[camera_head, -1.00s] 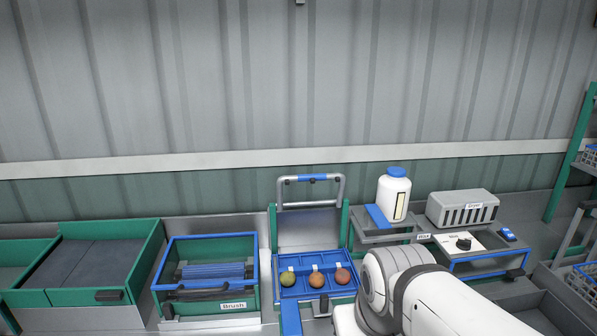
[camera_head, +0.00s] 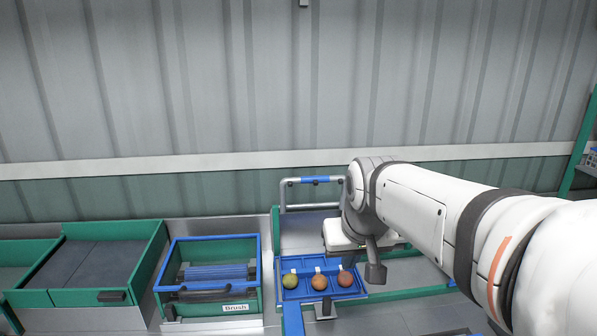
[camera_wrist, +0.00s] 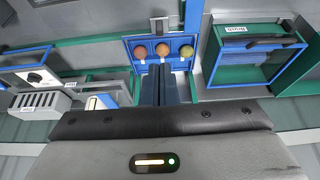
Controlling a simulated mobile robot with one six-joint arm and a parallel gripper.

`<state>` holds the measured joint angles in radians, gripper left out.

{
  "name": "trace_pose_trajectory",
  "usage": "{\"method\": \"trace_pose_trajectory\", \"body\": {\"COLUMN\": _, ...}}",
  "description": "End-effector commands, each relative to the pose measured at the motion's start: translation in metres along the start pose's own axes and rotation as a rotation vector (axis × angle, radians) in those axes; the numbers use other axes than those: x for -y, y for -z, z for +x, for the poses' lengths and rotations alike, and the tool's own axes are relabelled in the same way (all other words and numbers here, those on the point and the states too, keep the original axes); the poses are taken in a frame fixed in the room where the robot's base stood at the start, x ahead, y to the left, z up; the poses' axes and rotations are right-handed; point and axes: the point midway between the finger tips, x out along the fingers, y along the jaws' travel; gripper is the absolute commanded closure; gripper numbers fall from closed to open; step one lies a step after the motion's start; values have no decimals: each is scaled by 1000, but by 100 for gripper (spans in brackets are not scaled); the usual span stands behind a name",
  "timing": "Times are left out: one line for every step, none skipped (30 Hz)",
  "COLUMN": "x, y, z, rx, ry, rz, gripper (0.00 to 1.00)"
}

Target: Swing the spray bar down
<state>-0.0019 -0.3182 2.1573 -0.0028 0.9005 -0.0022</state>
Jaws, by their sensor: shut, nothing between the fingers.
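The spray bar (camera_head: 316,180) is a grey metal hoop with a blue sleeve on its top. In the head view it stands raised behind the blue tray (camera_head: 304,293), partly hidden on its right by my arm. Three tomatoes, one greenish and two orange-red, lie in the tray. In the wrist view, my gripper (camera_wrist: 160,72) is shut and empty, its dark fingers pointing towards the tray. It appears apart from the bar in the head view, though its fingertips are hard to make out there. The bar cannot be made out in the wrist view.
The blue-framed brush unit (camera_head: 215,240) stands left of the tray, with a green-sided belt (camera_head: 85,265) further left. My arm covers the right side of the head view. The wrist view shows a grey vented box (camera_wrist: 40,103) and a dial panel (camera_wrist: 35,77). The wall behind is bare.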

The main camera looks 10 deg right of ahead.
Motion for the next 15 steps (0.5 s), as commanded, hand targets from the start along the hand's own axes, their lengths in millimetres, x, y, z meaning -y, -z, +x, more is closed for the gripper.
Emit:
{"method": "trace_pose_trajectory", "body": {"x": 0, "y": 27, "z": 1, "rx": -15, "ry": 0, "rz": 1, "gripper": 100}}
{"method": "trace_pose_trajectory", "body": {"x": 0, "y": 41, "z": 0, "rx": -26, "ry": 0, "rz": 1, "gripper": 100}}
{"method": "trace_pose_trajectory", "body": {"x": 0, "y": 60, "z": 0, "rx": -40, "ry": 0, "rz": 1, "gripper": 100}}
{"method": "trace_pose_trajectory", "body": {"x": -1, "y": 75, "z": 0, "rx": -50, "ry": 0, "rz": 1, "gripper": 100}}
{"method": "trace_pose_trajectory", "body": {"x": -1, "y": 89, "z": 0, "rx": -61, "ry": 0, "rz": 1, "gripper": 100}}
{"method": "trace_pose_trajectory", "body": {"x": -1, "y": 107, "z": 1, "rx": -75, "ry": 0, "rz": 2, "gripper": 100}}
{"method": "trace_pose_trajectory", "body": {"x": -1, "y": 121, "z": 2, "rx": -85, "ry": 0, "rz": 2, "gripper": 100}}
{"method": "trace_pose_trajectory", "body": {"x": -1, "y": 135, "z": 3, "rx": -96, "ry": 0, "rz": 2, "gripper": 100}}
{"method": "trace_pose_trajectory", "body": {"x": -1, "y": 153, "z": 5, "rx": -110, "ry": 0, "rz": 2, "gripper": 100}}
{"method": "trace_pose_trajectory", "body": {"x": -1, "y": 166, "z": 7, "rx": -120, "ry": 0, "rz": 3, "gripper": 100}}
{"method": "trace_pose_trajectory", "body": {"x": -2, "y": 179, "z": 9, "rx": -131, "ry": 0, "rz": 3, "gripper": 100}}
{"method": "trace_pose_trajectory", "body": {"x": -2, "y": 196, "z": 11, "rx": -145, "ry": 0, "rz": 3, "gripper": 100}}
{"method": "trace_pose_trajectory", "body": {"x": -2, "y": 209, "z": 14, "rx": -155, "ry": 0, "rz": 3, "gripper": 100}}
{"method": "trace_pose_trajectory", "body": {"x": -2, "y": 221, "z": 17, "rx": -166, "ry": 0, "rz": 4, "gripper": 100}}
{"method": "trace_pose_trajectory", "body": {"x": -2, "y": 238, "z": 20, "rx": -180, "ry": 0, "rz": 4, "gripper": 100}}
